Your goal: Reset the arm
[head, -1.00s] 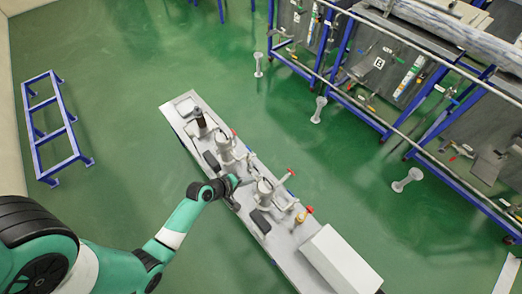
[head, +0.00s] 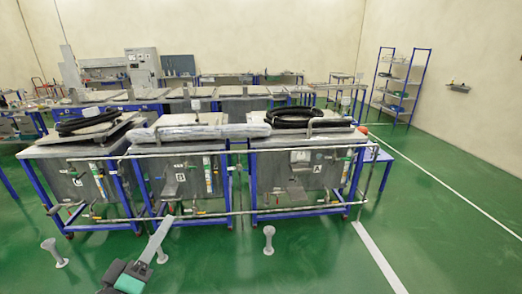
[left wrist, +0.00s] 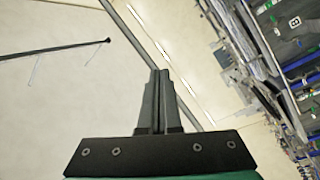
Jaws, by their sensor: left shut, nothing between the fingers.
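My left gripper (head: 165,222) shows at the bottom left of the head view, pointing up, with part of my green and black arm below it. In the left wrist view its two dark fingers (left wrist: 160,73) are pressed together with nothing between them. Behind them are a pale wall or ceiling and, tilted at the right, the workstations. The gripper appears clear of any object. My right gripper is not in view.
A row of blue-framed workstations (head: 190,172) with grey panels stands ahead, with a horizontal pipe along its front. White posts (head: 268,240) (head: 54,252) stand on the green floor (head: 330,262). A blue shelf rack (head: 400,85) is at the back right.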

